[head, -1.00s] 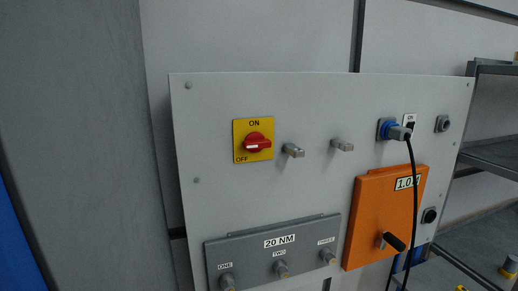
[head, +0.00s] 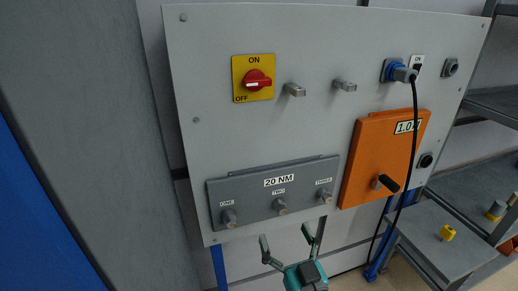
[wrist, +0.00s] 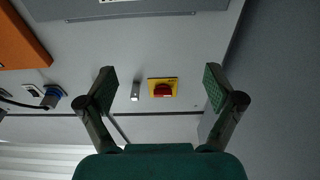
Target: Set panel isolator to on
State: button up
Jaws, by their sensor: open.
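The panel isolator is a red rotary knob (head: 257,80) on a yellow plate (head: 243,64) marked ON at the top and OFF at lower left. It is mounted at the upper left of the light grey panel (head: 330,125). A white mark on the knob points left, toward the OFF side. In the wrist view the isolator (wrist: 163,90) appears upside down, between my fingertips in the picture but some way beyond them. My gripper (head: 289,244) is open and empty, below the panel's lower edge in the head view. It touches nothing.
Two small metal latches (head: 296,90) stick out right of the isolator. A blue plug (head: 399,72) with a black cable hangs over an orange box (head: 378,160) with a crank handle. A grey 20 NM box (head: 275,193) with several knobs is below. A grey shelf (head: 445,235) stands at right.

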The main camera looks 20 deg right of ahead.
jog(key=w+r+t, duration=0.2)
jog(key=w+r, duration=0.4)
jog(key=r, duration=0.6)
send_near(259, 86)
jog(key=shift+t, duration=0.3)
jog(key=x, duration=1)
jog(key=shift+f, duration=0.25)
jog(key=c, duration=1.1)
